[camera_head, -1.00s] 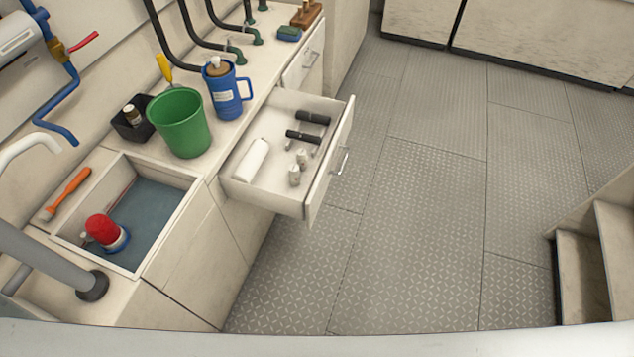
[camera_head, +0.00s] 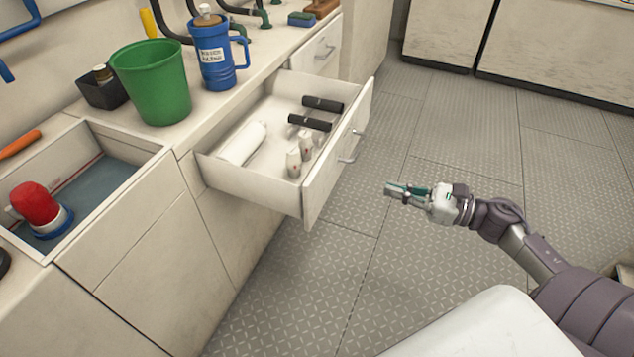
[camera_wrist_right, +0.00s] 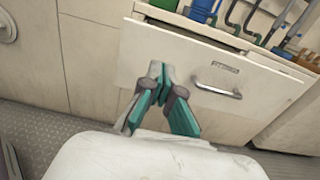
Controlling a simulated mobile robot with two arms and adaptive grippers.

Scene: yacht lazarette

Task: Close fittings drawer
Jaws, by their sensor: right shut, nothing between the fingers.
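The fittings drawer (camera_head: 338,165) stands pulled out from the counter in the head view. Its front, with a metal handle (camera_head: 352,148), faces right. Inside lie a white roll (camera_head: 242,143), two black-gripped items and two small white bottles (camera_head: 294,162). My right gripper (camera_head: 390,188) is shut and empty, to the right of the drawer front and apart from it. In the right wrist view, its teal fingers (camera_wrist_right: 160,70) appear in front of the drawer front (camera_wrist_right: 160,48), left of the handle (camera_wrist_right: 218,90) and a small label. My left gripper is not in view.
On the counter stand a green bucket (camera_head: 152,82), a blue jug (camera_head: 215,55) and a black caddy (camera_head: 102,90). A sink (camera_head: 115,200) holding a red-topped item (camera_head: 36,204) is at left. The patterned floor (camera_head: 420,255) right of the drawer is clear.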

